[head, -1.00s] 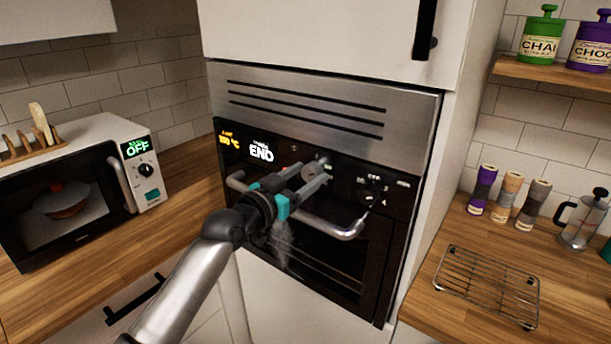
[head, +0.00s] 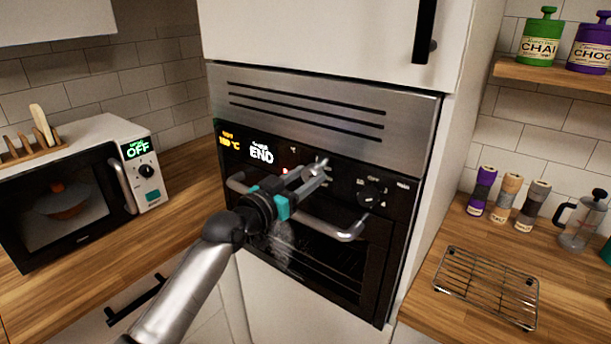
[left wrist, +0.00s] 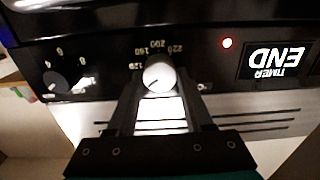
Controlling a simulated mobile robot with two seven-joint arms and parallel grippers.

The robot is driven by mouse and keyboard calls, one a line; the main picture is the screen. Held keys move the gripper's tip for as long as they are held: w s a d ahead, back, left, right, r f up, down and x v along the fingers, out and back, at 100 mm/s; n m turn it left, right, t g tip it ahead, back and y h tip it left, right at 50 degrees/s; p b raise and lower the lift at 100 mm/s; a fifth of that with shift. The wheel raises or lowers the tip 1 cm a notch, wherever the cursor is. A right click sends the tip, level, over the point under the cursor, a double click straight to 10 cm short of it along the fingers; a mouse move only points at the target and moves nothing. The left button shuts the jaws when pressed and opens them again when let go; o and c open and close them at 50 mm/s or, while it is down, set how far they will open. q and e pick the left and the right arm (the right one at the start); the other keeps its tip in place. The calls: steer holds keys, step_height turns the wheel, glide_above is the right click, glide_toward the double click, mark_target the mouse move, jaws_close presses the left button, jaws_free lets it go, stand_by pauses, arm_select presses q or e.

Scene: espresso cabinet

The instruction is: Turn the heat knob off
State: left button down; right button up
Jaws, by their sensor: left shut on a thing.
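The oven's black control panel shows in both views. A round silver knob (left wrist: 158,75) with numbers such as 160, 200 and 220 around it appears to be the heat knob; in the head view it (head: 309,172) is partly hidden by my fingers. My left gripper (left wrist: 160,88) is shut on this knob, one finger at each side. In the head view my left gripper (head: 316,174) reaches the panel from the left. The knob's exact pointer setting is hard to read. My right gripper is not in view.
A second knob (head: 371,196) sits to the right on the panel. The oven display (head: 261,153) reads END, and a red light (left wrist: 227,43) is lit beside it. The oven door handle (head: 345,235) runs below my gripper. A microwave (head: 75,190) stands left.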

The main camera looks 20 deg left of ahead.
arm_select(q)
steer(key=n+p, duration=0.2)
steer(key=n, duration=0.3)
steer(key=n+p, duration=0.1)
steer(key=n, duration=0.4)
steer(key=shift+a+f+n+p, duration=0.1)
steer(key=shift+a+n+p, duration=0.05)
steer(key=shift+n+p, duration=0.25)
stand_by(0.4)
steer(key=shift+c, duration=1.4)
jaws_free()
steer(key=b+v, duration=0.1)
steer(key=v, duration=1.4)
